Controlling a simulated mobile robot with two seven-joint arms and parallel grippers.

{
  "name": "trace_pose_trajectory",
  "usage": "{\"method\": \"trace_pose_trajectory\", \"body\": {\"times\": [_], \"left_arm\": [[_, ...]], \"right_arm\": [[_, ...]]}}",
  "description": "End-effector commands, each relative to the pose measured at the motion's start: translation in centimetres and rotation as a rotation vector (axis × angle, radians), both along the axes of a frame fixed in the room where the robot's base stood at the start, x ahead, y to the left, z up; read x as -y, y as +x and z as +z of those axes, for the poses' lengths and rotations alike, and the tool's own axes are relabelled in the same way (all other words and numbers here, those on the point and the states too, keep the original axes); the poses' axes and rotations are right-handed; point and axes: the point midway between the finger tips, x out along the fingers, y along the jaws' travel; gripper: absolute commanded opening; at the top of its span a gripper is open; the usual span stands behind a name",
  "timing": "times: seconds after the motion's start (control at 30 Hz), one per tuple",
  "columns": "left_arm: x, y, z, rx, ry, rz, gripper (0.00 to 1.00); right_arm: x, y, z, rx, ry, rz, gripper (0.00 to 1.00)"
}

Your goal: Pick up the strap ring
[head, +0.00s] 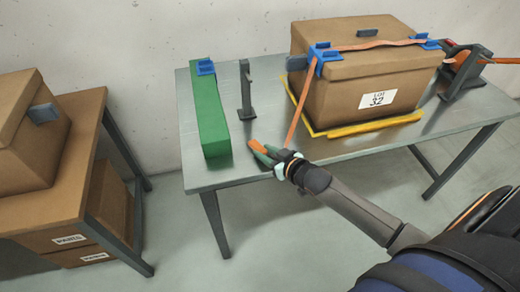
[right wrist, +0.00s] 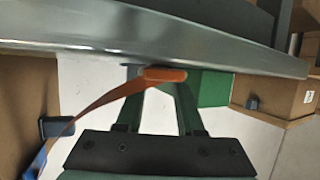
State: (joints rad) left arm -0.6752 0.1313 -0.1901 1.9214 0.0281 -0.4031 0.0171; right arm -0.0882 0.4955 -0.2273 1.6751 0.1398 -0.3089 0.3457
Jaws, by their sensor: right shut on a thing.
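The orange strap ring (right wrist: 165,75) is between the fingertips of my right gripper (right wrist: 160,88) in the right wrist view. My right gripper is shut on it. In the head view my right gripper (head: 262,152) is at the table's front edge, with the orange ring (head: 256,146) at its tips. The orange strap (head: 294,117) runs from the ring up to a blue corner piece (head: 324,54) on the brown lidded box (head: 350,85), and over the lid. My left gripper is not in view.
A green block (head: 207,118) and a dark upright post (head: 246,92) stand on the grey table (head: 235,172) left of the box. A yellow frame (head: 340,131) lies under the box. A dark strap holder (head: 466,70) stands to its right. Another brown table with boxes (head: 30,135) is at left.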

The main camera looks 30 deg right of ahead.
Motion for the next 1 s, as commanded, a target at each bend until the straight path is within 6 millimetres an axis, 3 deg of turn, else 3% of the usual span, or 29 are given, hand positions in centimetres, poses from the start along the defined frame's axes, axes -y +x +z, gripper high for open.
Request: {"method": "trace_pose_trajectory", "body": {"times": [0.33, 0.53, 0.83, 1.0], "left_arm": [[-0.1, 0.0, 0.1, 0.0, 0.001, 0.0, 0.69], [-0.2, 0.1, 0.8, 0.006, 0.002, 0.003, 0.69], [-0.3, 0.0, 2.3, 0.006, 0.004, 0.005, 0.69], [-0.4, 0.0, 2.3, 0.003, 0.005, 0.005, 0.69]], "right_arm": [[0.0, 0.0, 0.6, 0.002, -0.001, 0.0, 0.0], [0.0, 0.1, 3.6, 0.005, -0.001, 0.002, 0.0], [-2.5, -4.6, 9.6, 0.002, 0.004, 0.001, 0.0], [-4.5, -8.2, 11.0, -0.002, 0.005, 0.0, 0.0]]}}
